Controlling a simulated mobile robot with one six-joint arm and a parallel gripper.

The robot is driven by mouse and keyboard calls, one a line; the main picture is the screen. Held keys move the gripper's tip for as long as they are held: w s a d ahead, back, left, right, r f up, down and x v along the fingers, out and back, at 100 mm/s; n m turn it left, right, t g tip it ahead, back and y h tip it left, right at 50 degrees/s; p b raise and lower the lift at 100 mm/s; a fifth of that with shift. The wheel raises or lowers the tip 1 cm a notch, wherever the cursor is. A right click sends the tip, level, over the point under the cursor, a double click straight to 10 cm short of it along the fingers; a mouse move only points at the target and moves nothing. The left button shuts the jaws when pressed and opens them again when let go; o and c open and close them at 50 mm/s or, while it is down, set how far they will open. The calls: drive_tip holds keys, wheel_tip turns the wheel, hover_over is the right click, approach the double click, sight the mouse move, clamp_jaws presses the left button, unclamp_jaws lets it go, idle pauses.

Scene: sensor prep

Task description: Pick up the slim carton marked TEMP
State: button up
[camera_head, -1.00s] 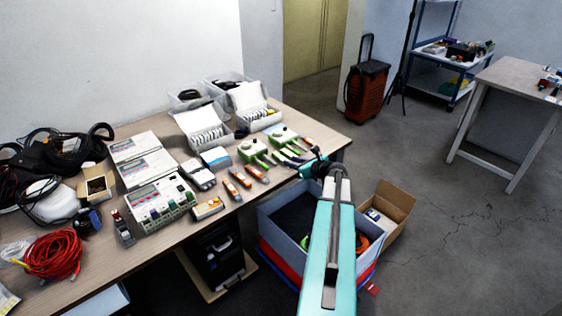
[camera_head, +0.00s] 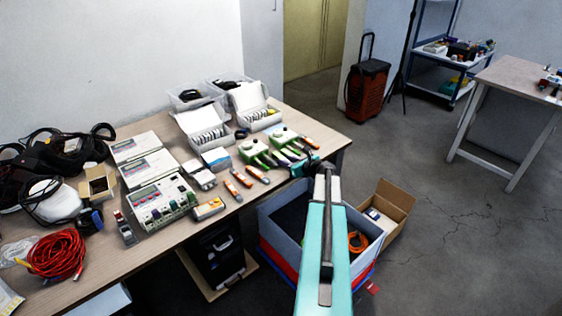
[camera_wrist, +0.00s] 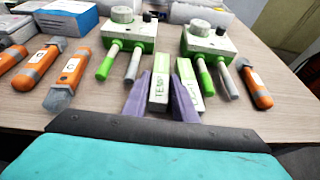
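The slim carton marked TEMP (camera_wrist: 158,95), white with green, lies on the table in the wrist view with its long side pointing away from me. My gripper (camera_wrist: 161,82) has its two purple fingers on either side of this carton, with narrow gaps that suggest it is open. A second slim white and green carton (camera_wrist: 192,92) lies just right of it, partly hidden by the right finger. In the head view my gripper (camera_head: 286,157) is low at the table's right front edge, and the cartons are too small to tell apart there.
Two green and white devices with probes (camera_wrist: 132,32) stand just beyond the fingers. Orange handled testers lie left (camera_wrist: 70,70) and right (camera_wrist: 257,88). Below the table edge stand a grey bin (camera_head: 285,235) and an open cardboard box (camera_head: 395,205).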

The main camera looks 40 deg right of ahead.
idle(0.4)
clamp_jaws()
drive_tip(key=shift+r, duration=0.15)
drive_tip(key=shift+r, duration=0.85)
drive_tip(key=shift+s+a+r+b, duration=0.1)
drive_tip(key=shift+r+b, duration=0.3)
drive_tip(key=shift+r, duration=0.45)
drive_tip(key=s+a+r, duration=0.1)
drive_tip(key=s+a, duration=0.6)
drive_tip(key=s, duration=0.4)
drive_tip(key=shift+a+r, duration=0.25)
drive_tip(key=shift+a, duration=0.15)
